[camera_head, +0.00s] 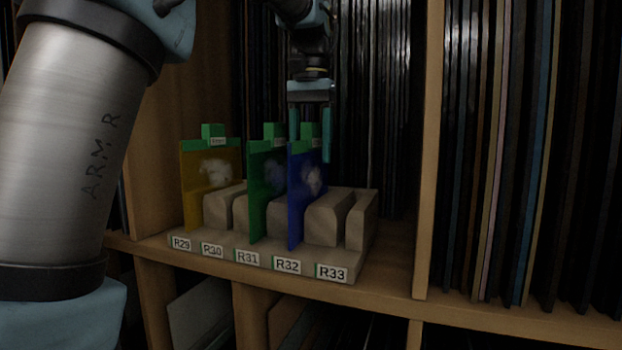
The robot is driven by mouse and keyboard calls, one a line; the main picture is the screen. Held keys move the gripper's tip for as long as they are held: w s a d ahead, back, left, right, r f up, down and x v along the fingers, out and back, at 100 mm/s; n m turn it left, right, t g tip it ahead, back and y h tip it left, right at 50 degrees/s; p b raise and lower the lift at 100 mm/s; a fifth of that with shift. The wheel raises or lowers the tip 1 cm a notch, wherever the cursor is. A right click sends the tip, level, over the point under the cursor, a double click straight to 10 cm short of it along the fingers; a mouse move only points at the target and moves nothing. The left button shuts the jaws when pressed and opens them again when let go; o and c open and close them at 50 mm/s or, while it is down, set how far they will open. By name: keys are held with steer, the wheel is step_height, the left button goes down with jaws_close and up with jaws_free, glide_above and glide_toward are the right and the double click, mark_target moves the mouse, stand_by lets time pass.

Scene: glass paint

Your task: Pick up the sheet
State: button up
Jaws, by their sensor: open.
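Three upright coloured glass sheets stand in a grey slotted rack (350,262): a yellow sheet (192,195) at left, a green sheet (259,208) in the middle and a blue sheet (296,215) at right. Each has a green top edge with a raised tab and a pale smudge on its face. My gripper (311,145) points down over the blue sheet, open, with its two teal fingers apart. The blue sheet's tab shows between the fingers in this view. I cannot tell whether a finger touches it.
Labels R29 to R33 run along the rack's front. The rack sits on a wooden shelf (395,270) with a wooden divider (429,150) to its right. Tightly packed upright sheets (520,150) fill the right bay, and dark sheets stand behind the rack.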

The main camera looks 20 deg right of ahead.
steer(key=shift+c, duration=0.4)
jaws_close()
steer(key=shift+r, duration=0.1)
